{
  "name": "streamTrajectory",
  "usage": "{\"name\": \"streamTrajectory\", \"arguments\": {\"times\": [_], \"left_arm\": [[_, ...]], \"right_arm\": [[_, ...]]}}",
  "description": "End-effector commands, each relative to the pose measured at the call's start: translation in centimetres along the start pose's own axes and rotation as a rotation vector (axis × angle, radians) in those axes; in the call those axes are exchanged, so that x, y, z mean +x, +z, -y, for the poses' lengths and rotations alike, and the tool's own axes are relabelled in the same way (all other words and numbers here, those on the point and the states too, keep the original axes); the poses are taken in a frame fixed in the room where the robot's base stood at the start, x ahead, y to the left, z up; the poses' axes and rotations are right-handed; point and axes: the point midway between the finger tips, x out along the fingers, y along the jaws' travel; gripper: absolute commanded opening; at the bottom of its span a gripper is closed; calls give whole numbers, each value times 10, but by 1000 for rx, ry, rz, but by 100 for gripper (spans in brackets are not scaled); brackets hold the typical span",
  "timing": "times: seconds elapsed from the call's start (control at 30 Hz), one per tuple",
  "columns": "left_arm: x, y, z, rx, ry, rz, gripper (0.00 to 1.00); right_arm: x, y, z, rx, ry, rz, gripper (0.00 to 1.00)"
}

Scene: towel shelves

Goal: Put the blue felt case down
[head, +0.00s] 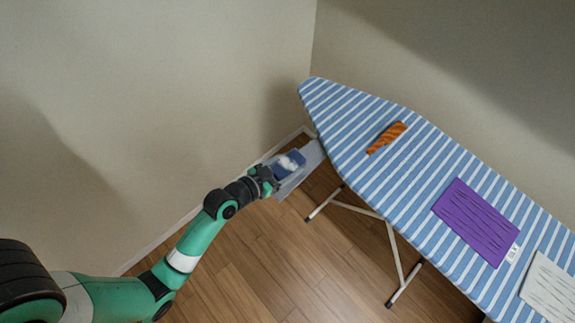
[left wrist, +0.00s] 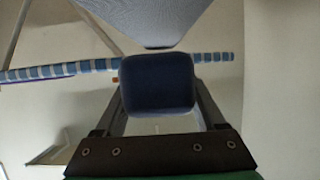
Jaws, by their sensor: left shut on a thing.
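The blue felt case (head: 297,156) is a small dark blue block with a whitish patch, at the end of my left arm. My left gripper (head: 269,179) is shut on it, and in the left wrist view the case (left wrist: 157,82) sits between the two fingers. In the head view the case overlaps a pale grey panel (head: 313,155) at the narrow left end of the ironing board. I cannot tell whether the case touches this panel. My right gripper is not in view.
The blue-and-white striped ironing board (head: 350,120) stands on white legs (head: 402,280) at the right. An orange striped item (head: 386,138), a purple folded cloth (head: 476,220) and a white cloth (head: 550,290) lie on it. Walls meet behind; wooden floor (head: 270,270) is open below.

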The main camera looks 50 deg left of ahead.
Motion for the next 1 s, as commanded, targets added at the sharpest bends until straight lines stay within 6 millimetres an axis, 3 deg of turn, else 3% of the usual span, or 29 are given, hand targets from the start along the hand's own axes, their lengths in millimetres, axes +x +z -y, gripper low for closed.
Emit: {"name": "streamTrajectory", "arguments": {"times": [0.03, 0.13, 0.53, 0.57, 0.6, 0.7, 1.0], "left_arm": [[6, 13, 2, -2, -1, 4, 17], [12, 28, 1, -1, -2, 3, 17], [14, 34, 1, -1, -1, 1, 17], [14, 33, 1, -1, -1, 1, 76], [14, 32, 1, -1, -1, 1, 83], [14, 32, 1, -1, -1, 1, 100], [11, 27, 1, 0, -1, 1, 100]], "right_arm": [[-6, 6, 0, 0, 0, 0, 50], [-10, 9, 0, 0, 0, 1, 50], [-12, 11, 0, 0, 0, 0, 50], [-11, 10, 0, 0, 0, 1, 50], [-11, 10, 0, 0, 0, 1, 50], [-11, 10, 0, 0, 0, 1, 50], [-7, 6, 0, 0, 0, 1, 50]]}}
